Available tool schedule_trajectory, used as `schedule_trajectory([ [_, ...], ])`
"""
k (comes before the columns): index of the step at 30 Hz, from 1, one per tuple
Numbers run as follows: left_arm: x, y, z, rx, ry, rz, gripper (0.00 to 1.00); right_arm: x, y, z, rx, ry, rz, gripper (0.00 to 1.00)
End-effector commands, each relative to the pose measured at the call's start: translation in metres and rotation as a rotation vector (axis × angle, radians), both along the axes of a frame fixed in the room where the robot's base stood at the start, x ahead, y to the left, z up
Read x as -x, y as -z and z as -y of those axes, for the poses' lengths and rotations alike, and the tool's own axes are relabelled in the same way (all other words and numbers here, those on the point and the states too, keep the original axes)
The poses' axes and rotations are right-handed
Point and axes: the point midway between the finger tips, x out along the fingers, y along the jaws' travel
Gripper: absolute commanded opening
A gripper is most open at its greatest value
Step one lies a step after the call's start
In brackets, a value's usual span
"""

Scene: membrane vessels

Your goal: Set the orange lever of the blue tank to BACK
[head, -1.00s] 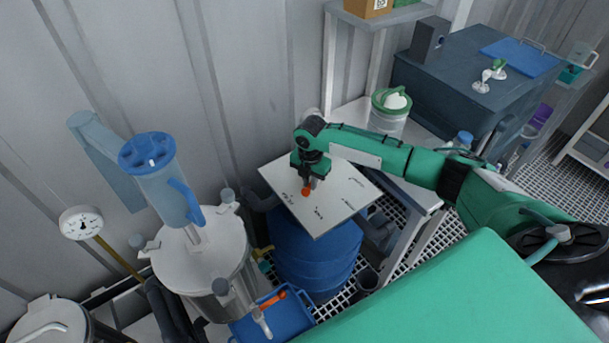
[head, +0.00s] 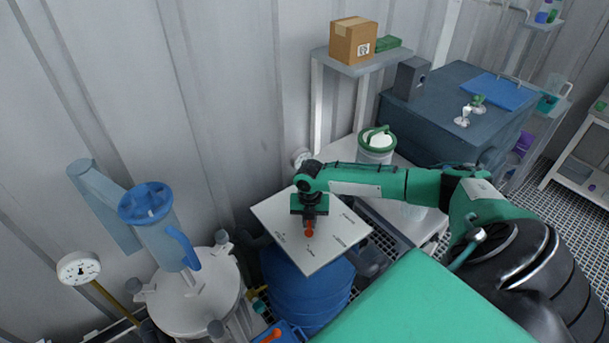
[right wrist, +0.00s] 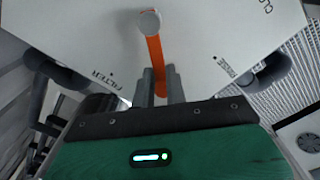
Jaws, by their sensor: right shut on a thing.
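The blue tank (head: 305,292) stands below the middle of the head view, with a tilted white label plate (head: 345,232) on top. The orange lever (head: 309,232) shows over the plate, partly hidden by my right gripper (head: 309,222). In the right wrist view the lever (right wrist: 155,52) runs from a grey round pivot (right wrist: 150,22) down between the fingers of my right gripper (right wrist: 158,85), which is shut on it. FILTER is readable to the left of the fingers; a label on the right is too small to read surely. My left gripper is not in view.
A steel vessel (head: 185,305) with a clear blue-capped housing (head: 160,230) and a gauge (head: 78,268) stand to the left. A blue crate (head: 285,332) is in front of the tank. A bench with a green-handled container (head: 376,145) is behind right.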

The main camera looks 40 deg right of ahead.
Motion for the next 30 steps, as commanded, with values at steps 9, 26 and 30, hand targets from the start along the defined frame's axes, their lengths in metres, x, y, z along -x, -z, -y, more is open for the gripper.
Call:
schedule_trajectory([
  [9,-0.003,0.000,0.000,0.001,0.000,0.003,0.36,0.000,0.000,0.000,-0.001,0.001,0.001,0.27],
  [26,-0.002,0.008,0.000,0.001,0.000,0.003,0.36,-0.001,-0.025,0.000,0.001,0.000,0.005,0.35],
  [30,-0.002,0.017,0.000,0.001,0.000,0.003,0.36,-0.001,-0.056,0.000,0.000,0.000,0.006,0.35],
])
